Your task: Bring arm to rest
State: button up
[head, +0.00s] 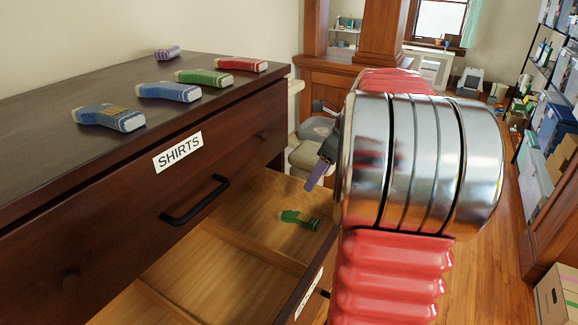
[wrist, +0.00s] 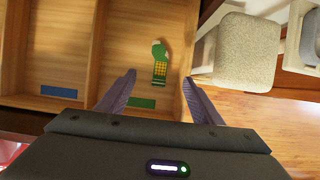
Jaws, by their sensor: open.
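My gripper (wrist: 160,98) is open and empty in the wrist view, its two purple-grey fingers apart. It is above the front edge of an open drawer. In the head view my arm hides most of the gripper, and one finger (head: 318,174) shows at the arm's left side. A green sock with a yellow pattern (wrist: 159,66) lies in a drawer compartment beyond the fingertips; it also shows in the head view (head: 299,219). The open drawer (head: 205,262) has wooden dividers.
Several rolled socks, blue (head: 108,117), green (head: 204,77), red (head: 242,64) and purple (head: 167,53), lie on the dark dresser top (head: 60,95). The drawer labelled SHIRTS (head: 178,151) is closed. A beige chair (wrist: 245,50) stands close beside the open drawer. Shelves (head: 545,90) line the right.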

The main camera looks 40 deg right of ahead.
jog(key=shift+w, duration=0.1)
jog(key=s+a+n, duration=0.4)
jog(key=a+n, duration=0.6)
jog(key=a, duration=0.2)
jog(key=s+a+n+h, duration=0.1)
jog(key=s+a+n, duration=0.3)
jog(key=a+n, duration=0.7)
jog(key=s+a+n+t, duration=0.1)
jog(key=s+a+n, duration=0.3)
jog(key=a+n, duration=0.7)
jog(key=shift+a+h, duration=0.3)
jog(key=shift+a, duration=0.6)
